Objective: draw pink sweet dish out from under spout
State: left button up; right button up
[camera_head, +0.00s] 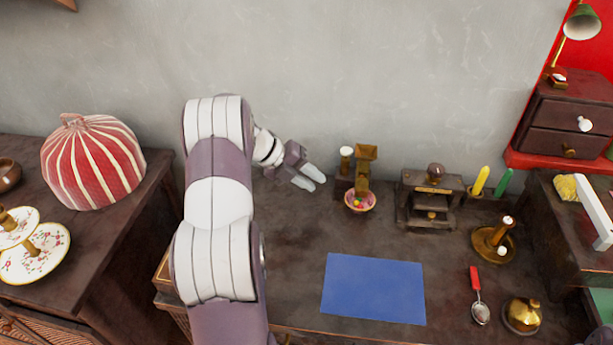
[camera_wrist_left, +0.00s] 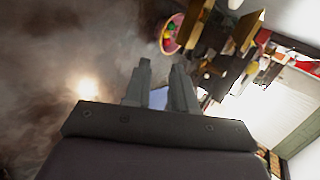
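The pink sweet dish (camera_head: 361,208) holds small coloured sweets and stands at the foot of a brown wooden dispenser (camera_head: 366,154), under its spout. In the left wrist view the dish (camera_wrist_left: 172,46) shows beyond the fingers, at the top, beside the dispenser. My left gripper (camera_head: 310,179) is to the left of the dish, apart from it. Its two fingers (camera_wrist_left: 160,86) are parted with nothing held between them. My right gripper is in neither view.
A blue mat (camera_head: 373,288) lies in front of the dish, with bare table between. A small dark wooden stand (camera_head: 430,204) is to the right. A red-handled spoon (camera_head: 475,283) and a brass candlestick (camera_head: 494,243) are further right. A wall runs behind.

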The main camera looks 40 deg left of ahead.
aim_at(341, 209)
pick_arm(q)
jog(key=b+x, duration=0.1)
jog(key=x, duration=1)
jog(key=shift+w+d+f+b, duration=0.1)
jog(key=shift+f+b, duration=0.1)
jog(key=shift+b, duration=0.2)
grip_shut()
